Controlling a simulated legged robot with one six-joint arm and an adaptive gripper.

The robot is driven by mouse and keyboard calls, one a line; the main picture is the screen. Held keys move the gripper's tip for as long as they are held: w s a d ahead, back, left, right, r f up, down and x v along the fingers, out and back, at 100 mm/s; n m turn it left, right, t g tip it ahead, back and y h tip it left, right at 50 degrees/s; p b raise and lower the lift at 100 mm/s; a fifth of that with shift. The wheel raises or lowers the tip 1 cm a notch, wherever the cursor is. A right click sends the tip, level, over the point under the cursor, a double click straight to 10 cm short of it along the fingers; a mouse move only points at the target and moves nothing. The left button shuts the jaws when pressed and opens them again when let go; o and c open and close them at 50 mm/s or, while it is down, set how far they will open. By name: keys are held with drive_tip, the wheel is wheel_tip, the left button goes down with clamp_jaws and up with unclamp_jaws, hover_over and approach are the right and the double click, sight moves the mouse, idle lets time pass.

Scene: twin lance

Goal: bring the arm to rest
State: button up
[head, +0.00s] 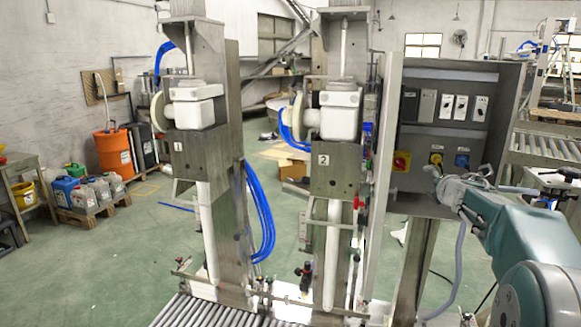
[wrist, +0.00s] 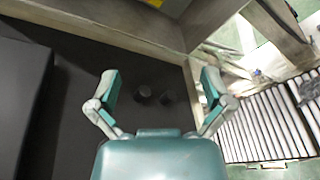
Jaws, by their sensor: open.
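My arm (head: 525,230) reaches in from the right edge of the head view. My gripper (head: 447,180) is at the lower right front of the grey control panel (head: 420,140), just below its coloured knobs. In the wrist view my gripper (wrist: 158,76) has its two fingers spread wide with nothing between them. Two small dark round parts (wrist: 145,94) show beyond the fingers on a dark surface. I cannot tell from the frames whether the fingertips touch the panel.
Lance column 1 (head: 205,140) and lance column 2 (head: 335,150) stand left of the panel, with blue hoses. A roller conveyor (head: 195,312) runs along the bottom; rollers also show in the wrist view (wrist: 265,130). An orange drum (head: 114,152) and canisters stand far left. Green floor is open there.

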drive_tip(key=s+a+r+m+g+h, duration=0.1)
drive_tip(key=s+a+m+h, duration=0.15)
drive_tip(key=s+m, duration=0.45)
drive_tip(key=s+a+r+m+g+h, duration=0.2)
drive_tip(key=s+a+m, duration=0.3)
drive_tip(key=s, duration=0.4)
drive_tip(key=s+a+f+m+g+y, duration=0.2)
drive_tip(key=s+a+f+m, duration=0.1)
drive_tip(key=s, duration=0.6)
drive_tip(key=s+a+f+m+g+y, duration=0.2)
drive_tip(key=s+a+f+m, duration=0.2)
drive_tip(key=s+a+f, duration=0.2)
drive_tip(key=s+a+f+m+g+y, duration=0.2)
drive_tip(key=s+a+f+m, duration=0.2)
drive_tip(key=s+f, duration=0.3)
drive_tip(key=s, duration=0.5)
drive_tip(key=shift+a+f+g, duration=0.15)
drive_tip(key=shift+a+g, duration=0.15)
drive_tip(key=shift+g, duration=0.1)
drive_tip(key=shift+w, duration=0.1)
